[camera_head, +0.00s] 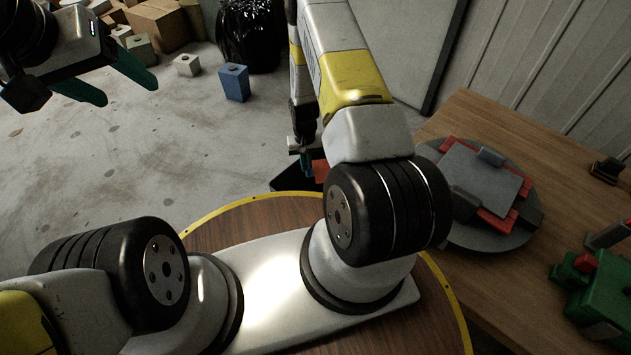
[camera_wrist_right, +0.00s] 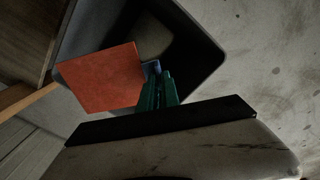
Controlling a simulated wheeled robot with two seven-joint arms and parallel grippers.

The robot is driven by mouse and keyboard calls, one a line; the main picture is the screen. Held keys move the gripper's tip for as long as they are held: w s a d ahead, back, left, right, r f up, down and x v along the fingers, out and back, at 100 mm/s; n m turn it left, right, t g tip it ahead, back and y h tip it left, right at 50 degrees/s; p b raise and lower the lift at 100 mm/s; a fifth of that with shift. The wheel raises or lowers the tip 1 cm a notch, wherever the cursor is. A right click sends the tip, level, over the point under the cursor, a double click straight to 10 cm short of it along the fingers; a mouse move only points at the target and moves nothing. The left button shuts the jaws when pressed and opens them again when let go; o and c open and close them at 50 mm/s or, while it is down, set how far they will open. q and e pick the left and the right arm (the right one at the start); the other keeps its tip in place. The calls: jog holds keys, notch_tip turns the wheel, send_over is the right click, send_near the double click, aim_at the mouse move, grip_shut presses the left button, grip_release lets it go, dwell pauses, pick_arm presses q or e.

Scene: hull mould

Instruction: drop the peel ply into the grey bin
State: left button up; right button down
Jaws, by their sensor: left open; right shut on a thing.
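The peel ply (camera_wrist_right: 103,78) is a flat orange-red sheet with a small blue tab at its edge. In the right wrist view, the green fingers of my right gripper (camera_wrist_right: 158,76) are shut on it at the tab. The sheet is over the opening of the dark grey bin (camera_wrist_right: 200,52). In the head view, the sheet (camera_head: 320,169) shows small beside my right arm, with the bin (camera_head: 288,183) below it, partly hidden by the arm and round table. My left gripper (camera_head: 130,92) is open and empty at the upper left, over the floor.
A wooden bench (camera_head: 500,118) on the right holds a round grey mould fixture (camera_head: 490,232) with red parts and a green device (camera_head: 600,300). A blue block (camera_head: 234,83), cardboard boxes (camera_head: 158,25) and a black bag (camera_head: 250,35) stand on the floor behind. The left floor is mostly clear.

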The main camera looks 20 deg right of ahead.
jog(key=shift+f, duration=2.8)
jog(key=c, duration=1.5)
grip_release()
jog(key=shift+a, duration=0.1)
jog(key=shift+r, duration=0.1)
notch_tip(320, 180, up, 8)
jog(key=shift+f, duration=0.2)
